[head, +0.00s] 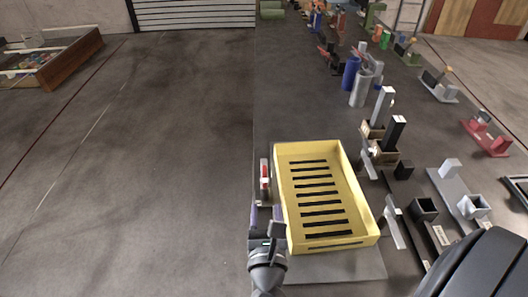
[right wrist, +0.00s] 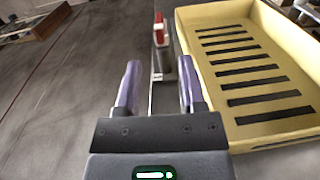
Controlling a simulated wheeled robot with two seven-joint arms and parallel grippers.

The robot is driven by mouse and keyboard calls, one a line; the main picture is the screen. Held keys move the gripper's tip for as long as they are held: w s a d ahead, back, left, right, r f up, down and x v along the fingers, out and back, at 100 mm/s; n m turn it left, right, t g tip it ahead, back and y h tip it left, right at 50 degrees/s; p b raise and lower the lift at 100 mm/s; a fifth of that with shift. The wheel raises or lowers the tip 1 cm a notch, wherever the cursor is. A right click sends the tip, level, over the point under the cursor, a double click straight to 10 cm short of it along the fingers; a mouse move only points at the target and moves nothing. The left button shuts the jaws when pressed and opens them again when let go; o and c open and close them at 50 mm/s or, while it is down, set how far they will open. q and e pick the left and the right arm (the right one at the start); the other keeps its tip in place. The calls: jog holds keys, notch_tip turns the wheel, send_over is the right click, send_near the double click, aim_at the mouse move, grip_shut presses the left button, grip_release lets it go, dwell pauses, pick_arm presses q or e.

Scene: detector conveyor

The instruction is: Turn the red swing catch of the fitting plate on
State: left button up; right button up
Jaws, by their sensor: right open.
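The red swing catch (head: 265,168) stands on a narrow grey fitting plate just left of the yellow tray in the head view. In the right wrist view the red catch (right wrist: 159,30) is ahead, near the top centre, on a grey upright piece above the fitting plate (right wrist: 162,88). My right gripper (head: 265,214) is open and empty, on the near side of the catch. In the right wrist view its purple fingers (right wrist: 160,72) point towards the catch, with a visible gap to it. My left gripper is not in view.
The yellow slotted tray (head: 348,238) stands close to the right of the catch and gripper. Right of it are several fittings, including a black square socket (head: 425,209) and a grey cylinder (head: 360,90). The floor (head: 130,180) on the left is clear.

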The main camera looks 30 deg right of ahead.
aim_at(265, 184)
jog(key=b+x, duration=0.1)
jog(key=x, duration=0.9)
jog(key=shift+w+r, duration=0.1)
jog(key=shift+w, duration=0.1)
grip_shut()
dwell(0.9)
